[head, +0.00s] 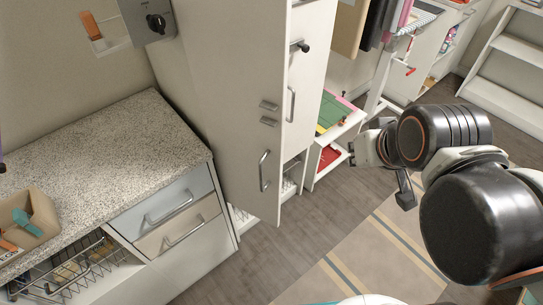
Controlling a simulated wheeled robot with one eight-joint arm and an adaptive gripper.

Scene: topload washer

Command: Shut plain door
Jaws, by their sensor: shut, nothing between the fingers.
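A tall plain white door panel (225,80) stands upright in the middle, at a white cabinet. It appears to stand out from the cabinet, but how far it is open is hard to tell. A bar handle (265,170) sits low near its right edge. My gripper (405,193) is to the right of the door, apart from it and above the floor. It is shut and empty, and my arm partly hides it.
A speckled counter (110,145) with drawers (165,205) and a pulled-out wire basket (75,270) stands at left. A low white unit (335,135) and white shelves (510,100) stand farther back. The wood floor (270,260) between door and arm looks clear.

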